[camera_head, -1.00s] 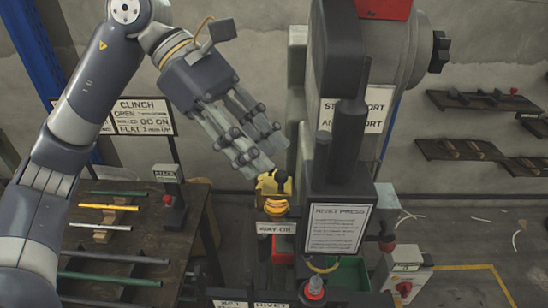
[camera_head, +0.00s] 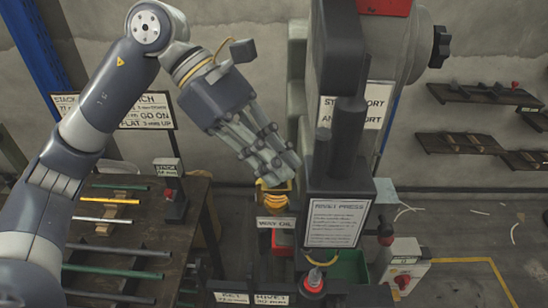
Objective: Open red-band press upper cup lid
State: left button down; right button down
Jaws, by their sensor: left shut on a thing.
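The rivet press (camera_head: 336,110) stands in the middle, dark grey with a red band (camera_head: 384,6) at the top edge of the view. A yellow cup (camera_head: 275,200) sits on its left side above a small white label. My left gripper (camera_head: 282,178) comes down from the upper left, its fingertips close together at the top of the cup. It is shut on the cup's lid, which the fingers mostly hide. My right gripper is not in view.
A dark bench (camera_head: 125,235) with several coloured rods stands at the left. A red button (camera_head: 314,279) is at the press front. A control box (camera_head: 405,272) and wall shelves (camera_head: 485,95) are at the right. A green bin (camera_head: 350,268) sits behind the press front.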

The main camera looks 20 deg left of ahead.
pick_arm(q)
jog(key=shift+w+f+n+t+b, duration=0.1)
jog(key=shift+f+n+t+b, duration=0.05)
jog(key=shift+n+t+b, duration=0.5)
jog(key=shift+w+a+n+t+b, duration=0.15)
jog(key=shift+n+t+b, duration=0.3)
jog(key=shift+n+b, duration=0.3)
jog(key=n+t, duration=0.1)
jog(key=n+t+b, duration=0.1)
jog(key=n+y+b, duration=0.1)
jog(key=shift+w+a+t, duration=0.15)
jog(key=shift+w+t, duration=0.1)
jog(key=shift+t, duration=0.15)
jog(key=n+t+y, duration=0.1)
jog(key=n, duration=0.1)
jog(key=n+t+y+b, duration=0.1)
jog(key=n, duration=0.1)
jog(key=a+n+t+y+b, duration=0.1)
jog(key=n, duration=0.1)
jog(key=shift+w+n+t, duration=0.3)
jog(key=shift+a+r+n+t+y+b, duration=0.1)
jog(key=shift+a+n+t+y+b, duration=0.15)
jog(key=shift+n+y+b, duration=0.5)
jog(key=shift+a+r+n+t+y+b, duration=0.1)
jog(key=shift+a+n+t+y+b, duration=0.2)
jog(key=shift+n+y, duration=0.7)
jog(key=shift+a+n+t+y+b, duration=0.15)
jog(key=shift+n+y+b, duration=0.4)
jog(key=shift+n, duration=1)
